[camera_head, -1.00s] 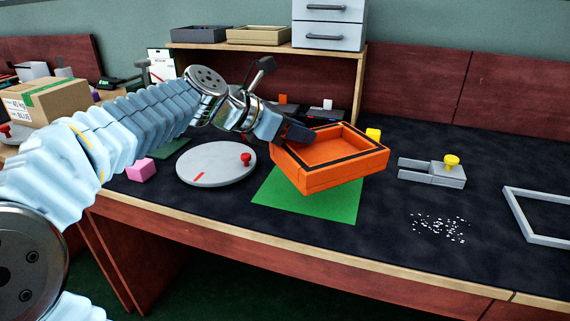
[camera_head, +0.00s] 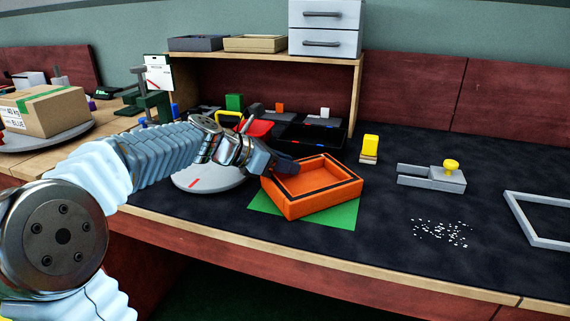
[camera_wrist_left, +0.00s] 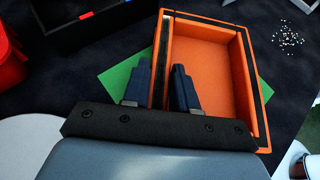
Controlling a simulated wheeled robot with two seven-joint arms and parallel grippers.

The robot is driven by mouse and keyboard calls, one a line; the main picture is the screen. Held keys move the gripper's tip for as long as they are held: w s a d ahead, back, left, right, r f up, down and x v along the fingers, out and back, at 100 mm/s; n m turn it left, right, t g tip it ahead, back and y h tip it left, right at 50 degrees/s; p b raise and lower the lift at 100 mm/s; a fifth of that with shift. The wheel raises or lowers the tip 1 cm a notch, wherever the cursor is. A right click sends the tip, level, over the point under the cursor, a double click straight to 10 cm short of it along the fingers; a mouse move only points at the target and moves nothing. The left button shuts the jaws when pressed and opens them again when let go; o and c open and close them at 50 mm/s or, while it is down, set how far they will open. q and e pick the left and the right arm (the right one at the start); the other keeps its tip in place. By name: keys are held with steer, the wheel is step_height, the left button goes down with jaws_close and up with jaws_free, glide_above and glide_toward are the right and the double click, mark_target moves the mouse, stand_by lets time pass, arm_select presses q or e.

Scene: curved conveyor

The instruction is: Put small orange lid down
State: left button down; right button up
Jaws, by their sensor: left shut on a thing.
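The orange lid (camera_head: 312,201) is a shallow, open-topped rectangular piece with a dark line around its rim. It is over the green mat (camera_head: 347,216) on the dark worktop. I cannot tell whether its underside touches the mat. My left gripper (camera_head: 284,163) is shut on the lid's left wall. In the left wrist view the fingers (camera_wrist_left: 160,72) stand on either side of that wall, and the lid's orange floor (camera_wrist_left: 205,65) shows to the right. The mat (camera_wrist_left: 117,80) shows beside the lid there. My right gripper is not in view.
A grey round disc (camera_head: 205,180) lies left of the lid, partly behind my arm. A yellow-topped block (camera_head: 370,147), a grey fixture with a yellow knob (camera_head: 432,178), white bits (camera_head: 440,232) and a grey frame (camera_head: 540,222) lie to the right. Black bins (camera_head: 308,136) stand behind.

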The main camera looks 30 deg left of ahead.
arm_select(q)
steer(key=c, duration=0.9)
jaws_free()
steer(key=p+v, duration=0.1)
steer(key=v, duration=1.1)
